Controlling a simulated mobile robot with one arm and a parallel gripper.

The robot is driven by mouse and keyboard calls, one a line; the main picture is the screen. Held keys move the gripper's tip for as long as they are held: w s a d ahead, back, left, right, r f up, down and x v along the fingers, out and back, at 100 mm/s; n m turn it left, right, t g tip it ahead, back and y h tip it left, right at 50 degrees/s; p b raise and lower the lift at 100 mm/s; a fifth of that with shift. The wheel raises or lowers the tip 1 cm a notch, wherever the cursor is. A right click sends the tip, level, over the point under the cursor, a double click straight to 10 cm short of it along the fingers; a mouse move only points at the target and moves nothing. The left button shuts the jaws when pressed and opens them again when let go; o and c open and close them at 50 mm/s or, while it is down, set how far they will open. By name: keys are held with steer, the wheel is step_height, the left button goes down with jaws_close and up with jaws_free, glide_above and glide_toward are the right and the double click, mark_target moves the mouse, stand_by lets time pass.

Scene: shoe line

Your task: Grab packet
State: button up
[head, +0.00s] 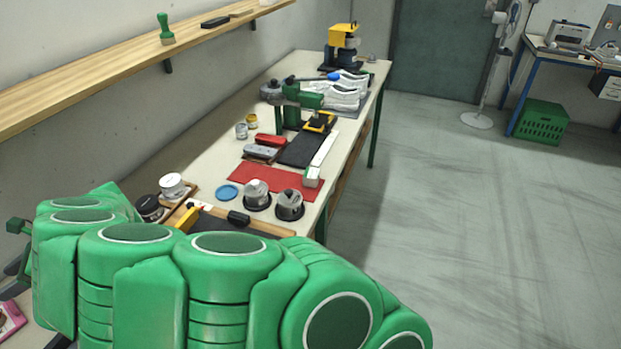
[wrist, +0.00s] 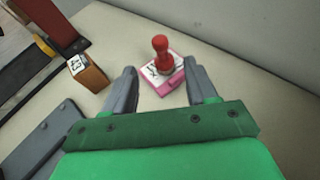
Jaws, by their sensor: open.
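My gripper (wrist: 157,70) is open in the wrist view, with its two grey fingers apart and nothing held between them. My green arm covers the near part of the bench in the head view.
A brown block marked 43 (wrist: 88,74) stands left of my gripper. A green press (head: 290,105) stands farther along the bench. A wooden shelf (head: 110,72) runs along the wall.

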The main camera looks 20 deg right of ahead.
stand_by(0.3)
steer(key=o, duration=0.6)
steer(key=shift+r, duration=0.1)
